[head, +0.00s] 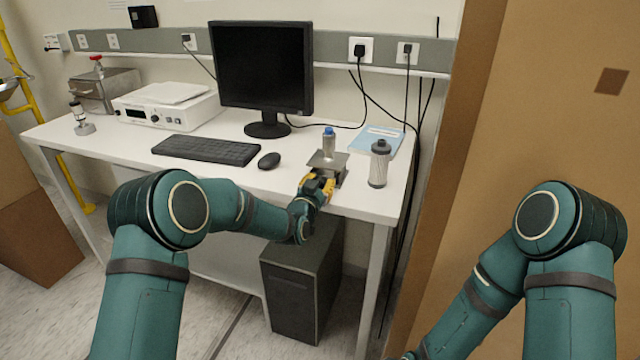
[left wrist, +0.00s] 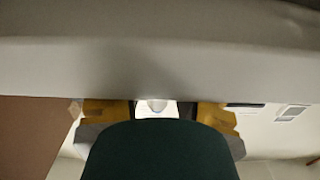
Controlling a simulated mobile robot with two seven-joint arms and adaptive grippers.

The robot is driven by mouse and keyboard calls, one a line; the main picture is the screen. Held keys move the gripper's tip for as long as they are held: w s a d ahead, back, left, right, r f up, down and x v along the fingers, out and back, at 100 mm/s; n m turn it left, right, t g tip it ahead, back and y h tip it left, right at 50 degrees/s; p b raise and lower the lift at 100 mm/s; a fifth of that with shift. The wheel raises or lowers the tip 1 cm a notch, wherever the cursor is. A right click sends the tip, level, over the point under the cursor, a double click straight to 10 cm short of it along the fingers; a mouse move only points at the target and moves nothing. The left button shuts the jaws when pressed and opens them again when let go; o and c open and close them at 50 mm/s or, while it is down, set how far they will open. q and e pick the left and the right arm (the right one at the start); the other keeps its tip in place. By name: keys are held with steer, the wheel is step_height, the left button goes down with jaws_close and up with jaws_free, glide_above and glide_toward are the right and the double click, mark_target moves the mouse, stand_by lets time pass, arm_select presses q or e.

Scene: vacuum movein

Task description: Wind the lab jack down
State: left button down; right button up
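The lab jack (head: 328,160) stands near the front right of the white desk. Its metal top plate is raised above the desk and carries a small bottle (head: 329,143) with a blue cap. My left gripper (head: 319,186), with yellow fingers, is at the jack's front side and hides part of it. In the left wrist view the gripper's fingers (left wrist: 165,113) stand apart, with a small pale rounded thing (left wrist: 157,105) between them. It may be the jack's knob; I cannot tell whether the fingers touch it. My right gripper is out of view.
A grey-capped filter bottle (head: 378,165) stands close right of the jack, with a blue booklet (head: 376,141) behind. A mouse (head: 269,160), keyboard (head: 206,150) and monitor (head: 262,68) are to the left. A computer case (head: 300,285) stands below the desk. A brown partition (head: 540,120) is at right.

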arm_select(q)
steer(key=shift+n, duration=0.7)
steer(key=shift+r, duration=0.1)
steer(key=c, duration=0.7)
jaws_free()
steer(key=v, duration=1.2)
